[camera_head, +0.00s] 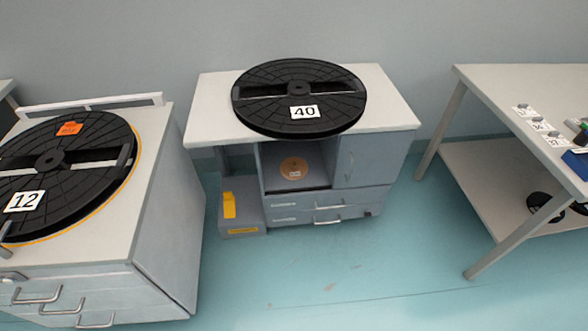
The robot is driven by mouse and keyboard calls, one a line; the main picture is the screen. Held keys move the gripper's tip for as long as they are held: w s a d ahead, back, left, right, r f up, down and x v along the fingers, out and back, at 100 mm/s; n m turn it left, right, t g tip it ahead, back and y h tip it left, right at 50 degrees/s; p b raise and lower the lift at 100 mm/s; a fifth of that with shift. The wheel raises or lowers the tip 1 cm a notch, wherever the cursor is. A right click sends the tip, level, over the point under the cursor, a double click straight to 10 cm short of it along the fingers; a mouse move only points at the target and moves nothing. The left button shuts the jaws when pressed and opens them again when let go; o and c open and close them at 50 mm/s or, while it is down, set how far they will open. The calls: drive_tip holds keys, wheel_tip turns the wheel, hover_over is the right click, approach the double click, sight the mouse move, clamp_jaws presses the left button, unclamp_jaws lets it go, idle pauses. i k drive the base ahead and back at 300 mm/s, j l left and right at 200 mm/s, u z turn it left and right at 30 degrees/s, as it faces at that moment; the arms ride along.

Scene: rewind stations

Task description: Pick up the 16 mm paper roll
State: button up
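My gripper is not in view.
A large black reel marked 40 (300,97) lies on the middle cabinet top. A black reel marked 12 (50,160) lies on the left cabinet (165,190). A table (490,85) with a lower shelf stands at right. The floor (330,275) in front is clear.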

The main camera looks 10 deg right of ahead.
sight(292, 168)
drive_tip(key=i+j, duration=0.15)
drive_tip(key=i, duration=0.35)
drive_tip(key=i+j, duration=0.1)
drive_tip(key=i, duration=0.45)
drive_tip(key=i+j, duration=0.15)
drive_tip(key=i, duration=0.35)
